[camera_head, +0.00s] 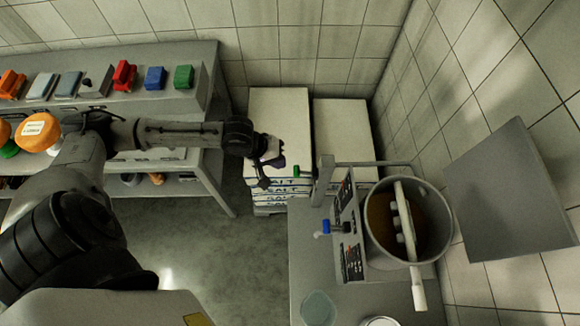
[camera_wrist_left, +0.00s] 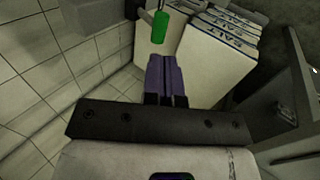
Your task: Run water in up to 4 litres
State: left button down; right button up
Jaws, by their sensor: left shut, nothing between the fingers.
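My left gripper (camera_head: 277,161) is shut and empty, at the left of the steel vat unit. In the left wrist view its purple fingers (camera_wrist_left: 163,62) lie together, pointing at a green handle (camera_wrist_left: 160,27) with a visible gap. That green handle (camera_head: 296,171) also shows in the head view, just right of and below the fingertips. A blue handle (camera_head: 327,227) sits lower on the unit's left side. A round steel vat (camera_head: 371,238) holds brown contents, with a pale paddle bar (camera_head: 402,215) across it. No running water can be made out. My right gripper is not in view.
White stacks (camera_head: 280,110) with printed lettering stand behind the green handle. A steel shelf (camera_head: 215,80) on the left carries coloured items and orange rounds (camera_head: 38,131). A grey panel (camera_head: 510,190) is at right. A clear container (camera_head: 318,309) sits at the bottom.

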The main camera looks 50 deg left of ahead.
aim_at(295, 171)
pick_arm(q)
jog(key=shift+x, duration=2.95)
